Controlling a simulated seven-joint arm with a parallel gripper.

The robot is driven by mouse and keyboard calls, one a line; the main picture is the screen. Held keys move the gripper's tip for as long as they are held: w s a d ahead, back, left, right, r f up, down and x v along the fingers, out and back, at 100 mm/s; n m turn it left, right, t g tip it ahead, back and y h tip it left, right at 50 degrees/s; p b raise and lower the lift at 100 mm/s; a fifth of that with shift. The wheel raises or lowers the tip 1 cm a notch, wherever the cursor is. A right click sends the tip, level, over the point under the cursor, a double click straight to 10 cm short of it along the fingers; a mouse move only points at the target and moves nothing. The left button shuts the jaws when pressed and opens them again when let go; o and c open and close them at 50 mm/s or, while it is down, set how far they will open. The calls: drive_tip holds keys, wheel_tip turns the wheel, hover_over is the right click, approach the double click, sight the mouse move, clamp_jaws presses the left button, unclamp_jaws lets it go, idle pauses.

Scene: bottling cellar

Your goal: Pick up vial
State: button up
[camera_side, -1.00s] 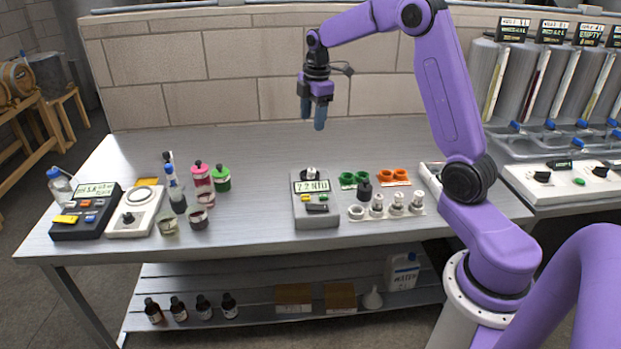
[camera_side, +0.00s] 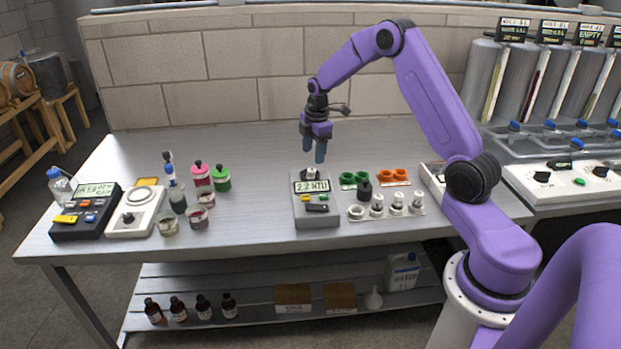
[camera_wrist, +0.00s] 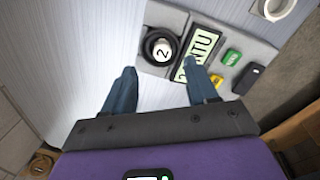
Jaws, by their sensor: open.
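A vial with a white cap marked 2 (camera_wrist: 162,50) sits in the round dark well of the grey NTU meter (camera_wrist: 178,18); its body is hidden in the well. In the side view the cap (camera_side: 311,172) shows at the back of the meter (camera_side: 318,218), which reads about 2.2 NTU. More white-capped vials (camera_side: 397,205) stand in a white rack (camera_side: 417,213) to the right. My gripper (camera_side: 314,157) is open and empty, pointing down above and slightly behind the meter. In the wrist view the well lies just beyond and between my fingertips (camera_wrist: 159,71).
Green cups (camera_side: 354,179), orange cups (camera_side: 394,176) and a black-capped item (camera_side: 365,190) stand right of the meter. Jars, including a pink one (camera_side: 201,177), and a scale (camera_side: 136,212) are at the left. The bench behind the meter is clear.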

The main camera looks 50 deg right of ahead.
sight(311, 170)
drive_tip(key=shift+w+a+f, duration=0.1)
drive_tip(key=shift+w+f, duration=0.05)
drive_tip(key=shift+f, duration=1.2)
drive_tip(key=shift+w+a+f, duration=0.1)
drive_tip(key=shift+f, duration=1.2)
clamp_jaws()
